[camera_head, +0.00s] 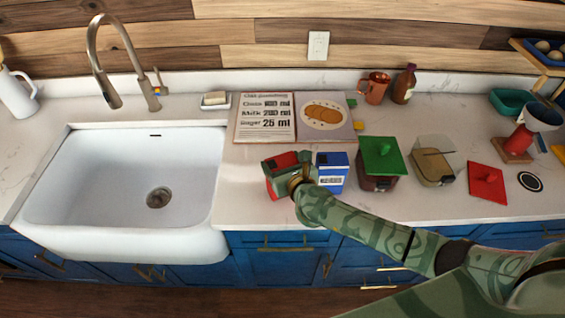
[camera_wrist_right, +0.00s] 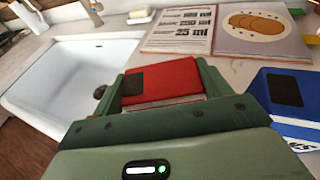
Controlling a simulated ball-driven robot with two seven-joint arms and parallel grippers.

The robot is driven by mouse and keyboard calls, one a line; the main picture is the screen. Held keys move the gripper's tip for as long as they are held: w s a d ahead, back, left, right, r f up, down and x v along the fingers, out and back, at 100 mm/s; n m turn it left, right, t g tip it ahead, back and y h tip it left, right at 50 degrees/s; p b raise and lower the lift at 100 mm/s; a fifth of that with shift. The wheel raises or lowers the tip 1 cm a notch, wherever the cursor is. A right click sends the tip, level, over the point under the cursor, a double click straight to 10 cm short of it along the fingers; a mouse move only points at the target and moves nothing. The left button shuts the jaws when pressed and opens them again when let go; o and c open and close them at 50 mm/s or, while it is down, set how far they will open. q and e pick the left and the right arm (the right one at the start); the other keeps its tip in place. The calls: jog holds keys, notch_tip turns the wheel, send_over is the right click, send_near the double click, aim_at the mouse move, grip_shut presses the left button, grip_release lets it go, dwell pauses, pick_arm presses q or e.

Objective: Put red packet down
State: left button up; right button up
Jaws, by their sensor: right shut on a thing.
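The red packet (camera_wrist_right: 165,84) is between the fingers of my right gripper (camera_wrist_right: 161,88) in the right wrist view, with a dark patch on its face. In the head view the red packet (camera_head: 285,161) is at the counter's front part, right of the sink, and my right gripper (camera_head: 284,174) is shut on it. My gripper hides part of it, and I cannot tell whether its underside touches the counter. My left gripper is not in view.
A blue and white packet (camera_head: 332,172) stands close to the right of my right gripper. The white sink (camera_head: 130,175) is to the left. An open recipe book (camera_head: 266,117) lies behind. A box with a green lid (camera_head: 383,156) stands farther right.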

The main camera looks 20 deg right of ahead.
jog(key=o, duration=1.3)
jog(key=shift+f, duration=0.15)
jog(key=shift+s+r, duration=0.15)
jog(key=shift+r, duration=0.15)
jog(key=p+v, duration=0.1)
jog(key=v, duration=1)
jog(key=shift+s+d+r, duration=0.1)
jog(key=shift+s+r, duration=0.05)
jog(key=shift+s, duration=0.2)
